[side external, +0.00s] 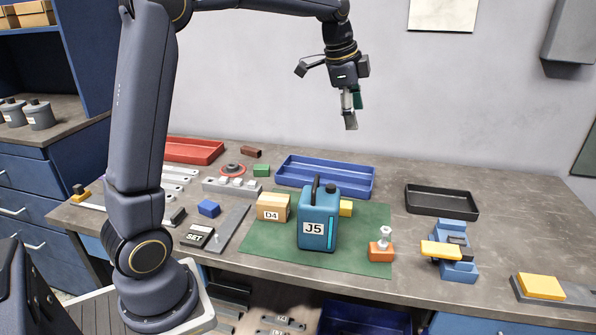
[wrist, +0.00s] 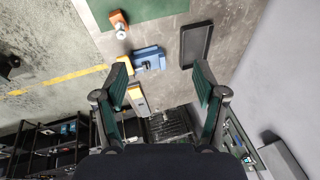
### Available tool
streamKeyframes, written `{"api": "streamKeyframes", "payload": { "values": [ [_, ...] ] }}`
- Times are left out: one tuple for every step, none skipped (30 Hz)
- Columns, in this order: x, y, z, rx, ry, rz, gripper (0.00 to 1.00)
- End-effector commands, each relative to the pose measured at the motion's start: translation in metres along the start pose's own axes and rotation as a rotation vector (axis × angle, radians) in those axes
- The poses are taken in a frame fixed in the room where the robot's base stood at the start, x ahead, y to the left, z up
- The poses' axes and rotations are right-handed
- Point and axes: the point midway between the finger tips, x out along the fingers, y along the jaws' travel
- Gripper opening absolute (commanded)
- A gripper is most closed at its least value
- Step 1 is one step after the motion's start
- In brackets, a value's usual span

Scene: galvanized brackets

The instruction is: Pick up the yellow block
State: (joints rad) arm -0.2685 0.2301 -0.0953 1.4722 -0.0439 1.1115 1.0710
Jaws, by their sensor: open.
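A small yellow block (side external: 346,208) sits on the green mat (side external: 270,243), partly hidden behind the blue canister marked J5 (side external: 318,215). It does not show in the wrist view. Other yellow pieces are a bar (side external: 441,250) on a blue fixture and a flat block (side external: 540,286) on a grey plate at the right; these also show in the wrist view as a yellow bar (wrist: 125,65) and a yellow block (wrist: 137,97). My gripper (side external: 351,112) is high above the table, apart from everything. In the wrist view its fingers (wrist: 161,72) are spread with nothing held.
A cardboard box marked D4 (side external: 272,207) stands left of the canister. A blue tray (side external: 326,177) lies behind, a black tray (side external: 441,200) to the right. An orange piece with a white top (side external: 381,247) stands on the mat's right corner.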

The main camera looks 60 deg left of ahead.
Motion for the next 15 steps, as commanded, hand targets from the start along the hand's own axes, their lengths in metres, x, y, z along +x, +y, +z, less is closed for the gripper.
{"api": "streamKeyframes", "payload": {
  "values": [
    [0.03,-0.02,0.008,-0.005,-0.016,0.037,0.71],
    [0.046,-0.03,0.012,-0.007,-0.021,0.055,0.71],
    [0.067,-0.041,0.02,-0.017,-0.028,0.079,0.71],
    [0.082,-0.047,0.025,-0.028,-0.032,0.097,0.71],
    [0.096,-0.052,0.032,-0.044,-0.037,0.114,0.71],
    [0.114,-0.057,0.041,-0.066,-0.044,0.136,0.71],
    [0.126,-0.06,0.047,-0.081,-0.049,0.151,0.71],
    [0.138,-0.06,0.053,-0.093,-0.055,0.167,0.71],
    [0.15,-0.06,0.062,-0.109,-0.062,0.186,0.71],
    [0.159,-0.059,0.067,-0.118,-0.068,0.2,0.71],
    [0.166,-0.057,0.072,-0.126,-0.073,0.214,0.71],
    [0.173,-0.055,0.077,-0.135,-0.079,0.226,0.71],
    [0.177,-0.054,0.081,-0.141,-0.081,0.232,0.71],
    [0.181,-0.054,0.083,-0.145,-0.083,0.235,0.71],
    [0.185,-0.053,0.085,-0.149,-0.084,0.235,0.71]
  ]
}}
